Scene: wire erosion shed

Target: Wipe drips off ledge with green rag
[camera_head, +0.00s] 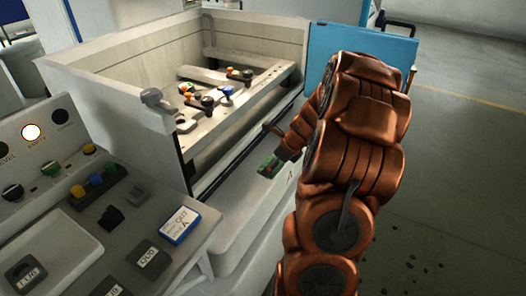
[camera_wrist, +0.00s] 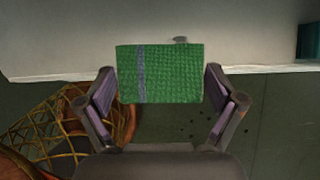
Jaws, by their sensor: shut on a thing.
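My gripper (camera_wrist: 160,84) is shut on the green rag (camera_wrist: 160,62), a flat textured rectangle with a purple-grey stripe near its left side. In the head view the rag (camera_head: 267,168) shows as a small green patch at the end of my copper-coloured arm, over the pale ledge (camera_head: 236,196) along the machine's front. In the wrist view the ledge (camera_wrist: 60,50) lies behind the rag. A small grey mark (camera_wrist: 180,40) shows just above the rag's upper edge; I cannot tell if it is a drip. Whether the rag touches the ledge is unclear.
The open machine tank (camera_head: 120,75) holds clamps and coloured knobs. A control panel (camera_head: 60,240) with buttons stands at lower left, with a blue-and-white labelled box (camera_head: 180,226) on it. A blue panel (camera_head: 335,45) stands behind my arm. Floor at right is open, with small dark spots.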

